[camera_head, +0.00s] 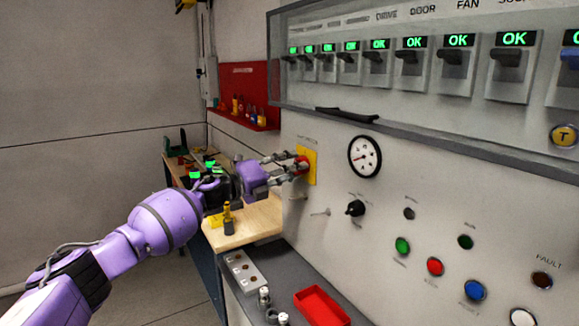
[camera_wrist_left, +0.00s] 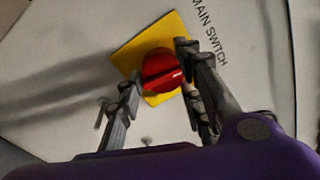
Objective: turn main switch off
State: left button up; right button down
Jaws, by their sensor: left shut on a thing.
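The main switch is a red rotary knob (camera_wrist_left: 162,70) on a yellow square plate (camera_wrist_left: 126,58), with the label "MAIN SWITCH" printed beside it in the left wrist view. In the head view the yellow plate (camera_head: 312,167) is on the grey panel, left of the gauge. My left gripper (camera_head: 296,167) is at the knob, its fingers on either side of it. In the left wrist view the gripper (camera_wrist_left: 160,82) is shut on the red knob. The fingers partly hide the knob in the head view. My right gripper is not in view.
A round gauge (camera_head: 364,157) and a black selector (camera_head: 355,208) are right of the switch. A row of breakers (camera_head: 415,57) marked OK is above. A wooden bench (camera_head: 250,225) and a red tray (camera_head: 322,306) are below. A red tool board (camera_head: 250,92) is behind.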

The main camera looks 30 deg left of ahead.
pick_arm(q)
jog(key=shift+s+d+f+n, duration=0.1)
jog(key=shift+f+n, duration=0.15)
jog(key=shift+n, duration=0.55)
jog(key=shift+p, duration=0.3)
jog(key=shift+f+n, duration=0.2)
jog(key=shift+n, duration=0.1)
jog(key=o, duration=1.1)
jog(key=shift+r, duration=0.15)
jog(key=shift+s, duration=0.15)
jog(key=v, duration=1.1)
jog(key=shift+s+a, duration=0.2)
jog(key=shift+s, duration=0.1)
